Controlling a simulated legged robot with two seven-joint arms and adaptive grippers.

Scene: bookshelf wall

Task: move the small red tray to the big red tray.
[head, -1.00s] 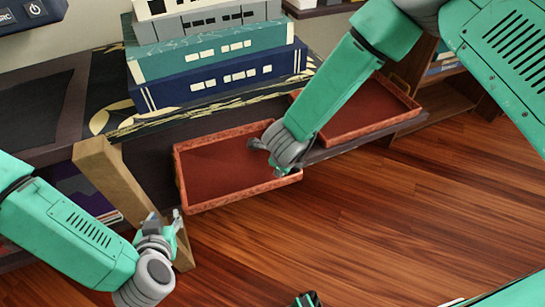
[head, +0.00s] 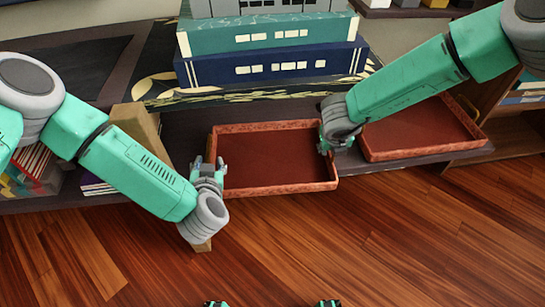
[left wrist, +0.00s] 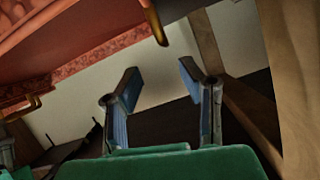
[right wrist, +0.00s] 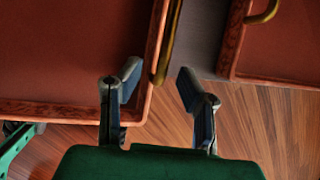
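Two red trays with speckled rims rest on the dark low shelf. The left tray (head: 270,165) lies between my grippers. The right tray (head: 415,135) is partly hidden by my right arm; I cannot tell surely which is bigger. My left gripper (head: 209,163) is open and empty at the left tray's left side.
A wooden post (head: 137,120) slants behind my left arm. Stacked large books, blue (head: 270,68) and teal (head: 265,38), stand behind the trays. Books (head: 35,165) fill the shelf at left. The wooden floor (head: 330,235) in front is clear.

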